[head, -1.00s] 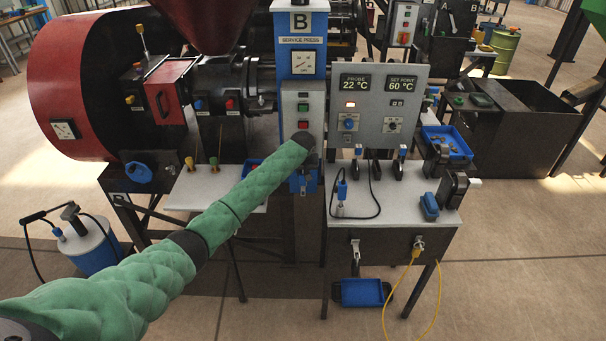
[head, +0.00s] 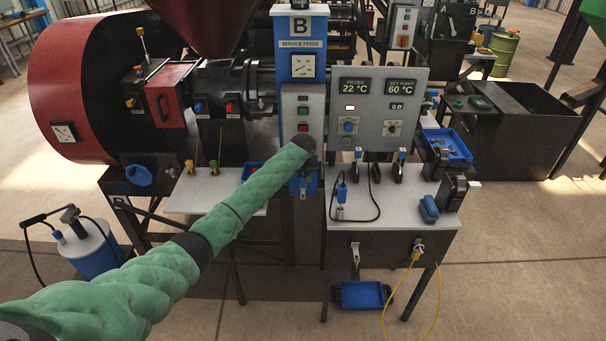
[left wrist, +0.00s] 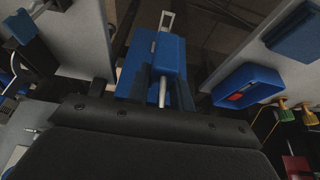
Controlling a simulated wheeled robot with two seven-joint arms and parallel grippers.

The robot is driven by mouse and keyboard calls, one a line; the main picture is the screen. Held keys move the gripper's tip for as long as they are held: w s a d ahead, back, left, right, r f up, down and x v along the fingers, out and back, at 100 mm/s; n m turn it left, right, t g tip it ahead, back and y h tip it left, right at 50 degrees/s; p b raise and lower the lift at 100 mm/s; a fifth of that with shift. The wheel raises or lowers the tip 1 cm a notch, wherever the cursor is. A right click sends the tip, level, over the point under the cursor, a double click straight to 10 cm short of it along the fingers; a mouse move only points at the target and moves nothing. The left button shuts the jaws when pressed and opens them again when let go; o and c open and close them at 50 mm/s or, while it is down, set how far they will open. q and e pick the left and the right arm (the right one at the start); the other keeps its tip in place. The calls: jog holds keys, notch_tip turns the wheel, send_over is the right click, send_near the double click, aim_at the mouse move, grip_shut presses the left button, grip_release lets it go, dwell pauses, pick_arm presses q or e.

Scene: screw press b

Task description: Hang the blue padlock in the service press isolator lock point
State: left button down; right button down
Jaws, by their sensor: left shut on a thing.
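My left gripper (left wrist: 163,80) is shut on a blue block-shaped body, which I take to be the blue padlock (left wrist: 170,52). A pale metal loop (left wrist: 166,20) stands out past its far end, and a short metal rod shows between the dark fingers. In the head view the left gripper (head: 303,168) is mostly hidden behind my wrist, low in front of the service press column (head: 301,62). Blue parts show just under it there; I cannot tell padlock from press. The isolator lock point cannot be made out clearly. My right gripper is not in view.
A grey button box (head: 303,103) is just above my wrist. A display panel (head: 378,108) stands to its right over a white-topped table (head: 390,205) with a cable and small tools. A shelf (head: 195,200) with coloured knobs lies left.

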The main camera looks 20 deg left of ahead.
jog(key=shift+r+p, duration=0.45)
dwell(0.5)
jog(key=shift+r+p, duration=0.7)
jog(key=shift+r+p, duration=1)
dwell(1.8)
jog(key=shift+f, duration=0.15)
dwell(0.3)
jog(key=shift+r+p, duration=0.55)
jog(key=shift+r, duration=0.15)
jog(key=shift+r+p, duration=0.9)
jog(key=shift+p, duration=0.05)
dwell(1.4)
